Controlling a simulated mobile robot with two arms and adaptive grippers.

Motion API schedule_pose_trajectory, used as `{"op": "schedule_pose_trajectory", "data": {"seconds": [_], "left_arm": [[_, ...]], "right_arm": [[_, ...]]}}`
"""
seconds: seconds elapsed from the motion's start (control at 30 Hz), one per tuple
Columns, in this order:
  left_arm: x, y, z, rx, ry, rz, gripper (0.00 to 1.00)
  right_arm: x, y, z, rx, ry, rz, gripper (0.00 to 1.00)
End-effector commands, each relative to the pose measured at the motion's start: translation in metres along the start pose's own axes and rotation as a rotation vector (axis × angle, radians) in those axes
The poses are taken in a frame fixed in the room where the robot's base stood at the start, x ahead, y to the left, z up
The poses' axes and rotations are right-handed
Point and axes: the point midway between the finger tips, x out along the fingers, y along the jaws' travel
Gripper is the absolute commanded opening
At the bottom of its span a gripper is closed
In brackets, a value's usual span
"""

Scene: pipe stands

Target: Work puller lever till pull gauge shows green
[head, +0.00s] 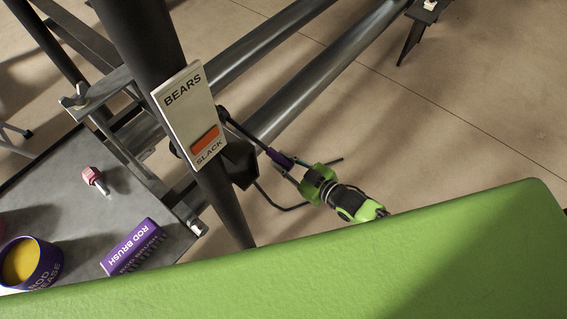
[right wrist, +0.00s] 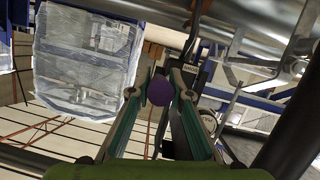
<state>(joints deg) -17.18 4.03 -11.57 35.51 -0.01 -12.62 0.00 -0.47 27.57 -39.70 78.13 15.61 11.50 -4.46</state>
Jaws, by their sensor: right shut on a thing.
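The pull gauge (head: 189,115) is a white plate on a dark post in the head view. It reads BEARS at the top and SLACK at the bottom, and its orange marker (head: 205,138) sits just above SLACK; no green shows on it. The puller lever (head: 245,132) is a dark rod running down to the right from the post, with a purple grip (head: 279,157). My right gripper (head: 289,168) is shut on this grip. In the right wrist view the purple grip end (right wrist: 160,90) sits between the two fingers. My left gripper is not in view.
Long steel pipes (head: 330,68) lie behind the post. A grey tray (head: 60,175) at left holds a red-capped item (head: 93,178), a purple rod brush box (head: 132,247) and a grease tub (head: 27,262). Floor is open at right. A wrapped load (right wrist: 85,55) shows in the wrist view.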

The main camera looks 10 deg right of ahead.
Motion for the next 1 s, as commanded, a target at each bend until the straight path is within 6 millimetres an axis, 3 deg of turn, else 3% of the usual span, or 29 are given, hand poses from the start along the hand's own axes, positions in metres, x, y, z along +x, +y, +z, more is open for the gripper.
{"op": "schedule_pose_trajectory", "data": {"seconds": [0.3,0.33,0.4,0.77,1.0], "left_arm": [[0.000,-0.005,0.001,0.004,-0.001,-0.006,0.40],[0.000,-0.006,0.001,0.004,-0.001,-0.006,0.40],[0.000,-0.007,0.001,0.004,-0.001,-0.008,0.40],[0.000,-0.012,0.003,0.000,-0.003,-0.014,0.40],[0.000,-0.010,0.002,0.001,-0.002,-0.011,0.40]], "right_arm": [[-0.001,-0.001,0.004,0.001,-0.006,-0.001,0.00],[-0.001,-0.001,0.004,0.001,-0.006,-0.001,0.24],[-0.001,-0.001,0.003,0.001,-0.006,-0.001,0.36],[-0.003,0.000,0.002,0.001,-0.002,0.000,0.36],[-0.039,-0.001,0.004,0.001,-0.005,-0.002,0.36]]}}
